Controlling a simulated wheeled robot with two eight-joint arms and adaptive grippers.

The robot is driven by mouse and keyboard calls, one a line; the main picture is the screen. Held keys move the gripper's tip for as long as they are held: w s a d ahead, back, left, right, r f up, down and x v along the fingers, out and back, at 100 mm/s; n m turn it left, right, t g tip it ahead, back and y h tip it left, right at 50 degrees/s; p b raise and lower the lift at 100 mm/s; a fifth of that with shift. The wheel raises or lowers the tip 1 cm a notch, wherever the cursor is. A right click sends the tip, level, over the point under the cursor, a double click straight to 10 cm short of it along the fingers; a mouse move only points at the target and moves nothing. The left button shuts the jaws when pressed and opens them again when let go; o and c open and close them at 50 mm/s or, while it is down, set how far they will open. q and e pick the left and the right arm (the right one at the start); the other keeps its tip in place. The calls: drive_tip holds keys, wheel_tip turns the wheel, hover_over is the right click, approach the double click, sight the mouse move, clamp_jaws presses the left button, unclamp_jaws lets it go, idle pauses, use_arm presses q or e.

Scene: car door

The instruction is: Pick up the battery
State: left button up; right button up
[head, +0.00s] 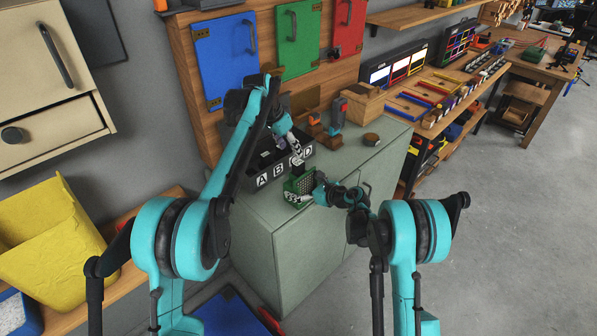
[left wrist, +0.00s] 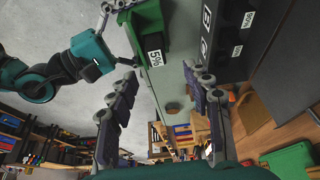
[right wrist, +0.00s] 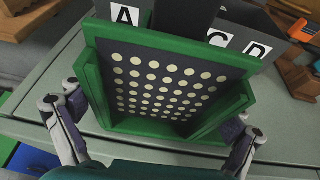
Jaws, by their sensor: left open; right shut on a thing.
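A green holder (head: 299,186) with a dark panel full of pale dots is at the cabinet's front edge. My right gripper (head: 310,192) is shut on it. In the right wrist view the fingers lie either side of the green holder (right wrist: 175,135). In the left wrist view the green holder (left wrist: 150,25) has a white "5%" label beside it. Behind it stands a black bin (head: 270,165) with compartments lettered A, B, C and D. My left gripper (head: 299,160) is open and empty above the bin's front; its fingers (left wrist: 165,112) are wide apart. I cannot make out for certain which thing is the battery.
The pale green cabinet top (head: 365,160) is partly clear at the right. A drill (head: 337,115) and a wooden box (head: 362,103) stand at the back. Blue, green and red doors hang on the wooden wall panel. A yellow bin (head: 45,235) is at the left.

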sight(298, 162)
use_arm(q)
drive_tip(key=x, duration=0.7)
drive_tip(key=shift+s+d, duration=0.2)
drive_tip(key=shift+r, duration=0.1)
clamp_jaws()
